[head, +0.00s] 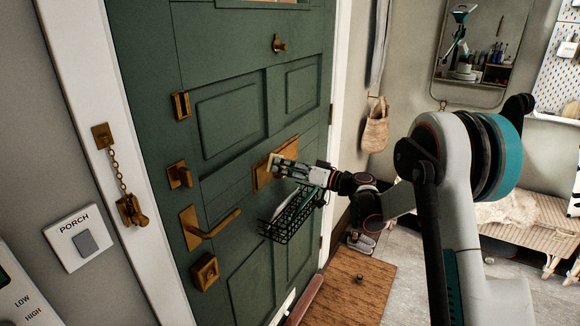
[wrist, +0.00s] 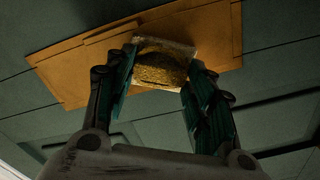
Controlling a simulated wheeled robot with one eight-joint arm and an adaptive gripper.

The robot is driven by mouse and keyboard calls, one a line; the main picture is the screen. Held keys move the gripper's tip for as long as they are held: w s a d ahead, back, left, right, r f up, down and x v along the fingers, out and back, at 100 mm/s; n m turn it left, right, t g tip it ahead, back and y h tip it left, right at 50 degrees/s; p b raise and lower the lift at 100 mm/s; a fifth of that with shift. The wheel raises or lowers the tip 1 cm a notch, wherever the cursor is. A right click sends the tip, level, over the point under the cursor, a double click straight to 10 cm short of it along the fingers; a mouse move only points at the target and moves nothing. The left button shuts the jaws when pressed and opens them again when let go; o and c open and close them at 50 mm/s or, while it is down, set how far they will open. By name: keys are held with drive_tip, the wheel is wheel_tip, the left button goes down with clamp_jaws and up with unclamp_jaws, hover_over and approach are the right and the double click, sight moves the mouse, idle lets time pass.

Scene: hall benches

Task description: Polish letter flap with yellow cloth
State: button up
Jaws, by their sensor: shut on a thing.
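The brass letter flap (head: 261,177) is set in the green door, and it also shows in the wrist view (wrist: 80,65) as a wide orange-brown plate. My gripper (head: 273,163) is at the flap's upper right part in the head view. In the wrist view my gripper (wrist: 160,75) has its two fingers shut on the yellow cloth (wrist: 163,62), a folded, squarish pad. The cloth lies in front of the plate; I cannot tell for sure whether it touches. It hides part of the plate.
A black wire basket (head: 290,215) with things in it hangs on the door just below my gripper. A brass lever handle (head: 212,229), a knob (head: 179,175) and a door chain (head: 122,190) are at the left. A doormat (head: 350,285) lies on the floor.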

sight(271, 169)
drive_tip(key=shift+s+a, duration=0.5)
drive_tip(key=shift+s, duration=0.25)
drive_tip(key=shift+s+a, duration=0.5)
drive_tip(key=shift+s, duration=0.25)
drive_tip(key=b+v, duration=0.1)
drive_tip(key=v, duration=0.5)
drive_tip(key=shift+d, duration=0.1)
drive_tip(key=v, duration=0.3)
drive_tip(key=shift+f, duration=0.1)
